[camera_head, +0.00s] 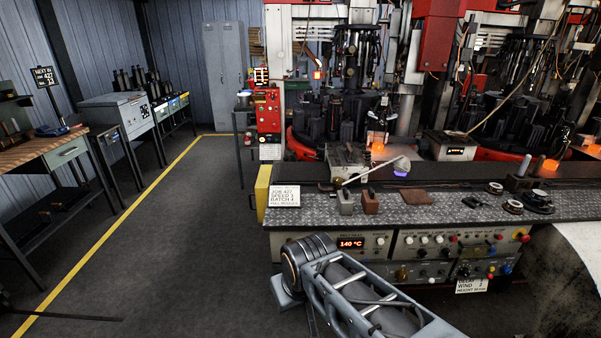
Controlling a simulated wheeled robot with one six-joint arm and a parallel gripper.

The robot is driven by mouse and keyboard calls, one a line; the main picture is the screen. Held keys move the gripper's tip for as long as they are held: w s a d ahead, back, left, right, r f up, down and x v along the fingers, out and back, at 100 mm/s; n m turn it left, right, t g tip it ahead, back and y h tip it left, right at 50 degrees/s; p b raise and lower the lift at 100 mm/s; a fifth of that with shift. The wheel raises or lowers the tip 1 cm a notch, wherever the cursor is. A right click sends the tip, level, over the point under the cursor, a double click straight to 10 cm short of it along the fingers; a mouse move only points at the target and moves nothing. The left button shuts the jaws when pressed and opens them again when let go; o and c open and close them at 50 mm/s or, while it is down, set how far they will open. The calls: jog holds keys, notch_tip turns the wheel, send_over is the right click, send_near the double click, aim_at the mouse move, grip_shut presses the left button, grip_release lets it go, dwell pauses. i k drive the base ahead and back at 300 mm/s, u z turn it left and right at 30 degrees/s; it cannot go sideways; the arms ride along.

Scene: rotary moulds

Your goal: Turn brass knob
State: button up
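A small brass-coloured knob (402,274) sits on the lower left part of the front control panel (375,243), below a row of white knobs. It is small in the head view, and I cannot tell which way it points. My arm's grey links and a joint show at the bottom middle, in front of and to the left of the panel. My gripper cannot be made out in this view. The arm covers part of the panel's lower left side.
A red-digit display (351,243) reads 140 °C. Above the panel, a metal bench top (320,207) holds blocks, a lever and round parts. A yellow plate (263,192) stands at its left end. Red moulding machines (434,60) stand behind. The floor (170,255) at left is clear.

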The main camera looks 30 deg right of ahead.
aim_at(337, 180)
jog(key=i, duration=0.85)
jog(key=z, duration=0.7)
jog(key=i, duration=0.45)
jog(key=z, duration=0.35)
